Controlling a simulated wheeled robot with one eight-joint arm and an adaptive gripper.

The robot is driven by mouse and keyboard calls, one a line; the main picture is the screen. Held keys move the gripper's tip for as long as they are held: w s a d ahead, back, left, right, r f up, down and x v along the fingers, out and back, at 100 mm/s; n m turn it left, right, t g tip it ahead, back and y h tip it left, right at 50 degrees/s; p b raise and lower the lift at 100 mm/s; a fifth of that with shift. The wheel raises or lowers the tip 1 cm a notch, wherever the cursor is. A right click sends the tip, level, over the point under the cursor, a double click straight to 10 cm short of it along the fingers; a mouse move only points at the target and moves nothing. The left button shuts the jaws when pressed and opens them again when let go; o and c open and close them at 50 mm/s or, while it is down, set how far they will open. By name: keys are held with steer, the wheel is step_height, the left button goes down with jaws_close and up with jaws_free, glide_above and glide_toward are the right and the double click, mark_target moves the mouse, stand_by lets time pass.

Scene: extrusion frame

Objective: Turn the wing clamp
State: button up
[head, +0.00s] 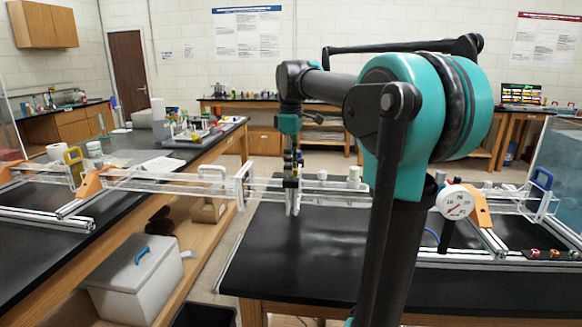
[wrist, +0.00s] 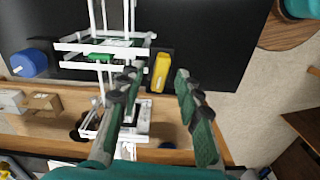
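My gripper (head: 292,205) points down over the gap by the dark bench, close to the clear rail frame (head: 215,178). In the wrist view its two green-and-black fingers (wrist: 156,82) are spread apart with nothing held between them. A yellow block-like piece (wrist: 161,72) shows beyond and between the fingertips, apart from them. A small green piece (wrist: 100,57) sits on the white frame to its left. I cannot tell for sure which part is the wing clamp. An orange bracket (head: 90,184) and a yellow handle (head: 73,160) are on the left bench; another orange bracket (head: 478,207) is on the right.
A round dial gauge (head: 455,202) and a blue handle (head: 541,178) stand at the right. A white cooler (head: 135,279) sits on the lower shelf at left. The front bench top (head: 300,255) is mostly clear. A blue round object (wrist: 30,63) lies left in the wrist view.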

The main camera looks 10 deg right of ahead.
steer(key=shift+f, duration=0.5)
jaws_close()
steer(key=shift+m, duration=0.3)
steer(key=m, duration=0.5)
steer(key=shift+m, duration=0.3)
steer(key=m, duration=0.5)
stand_by(0.3)
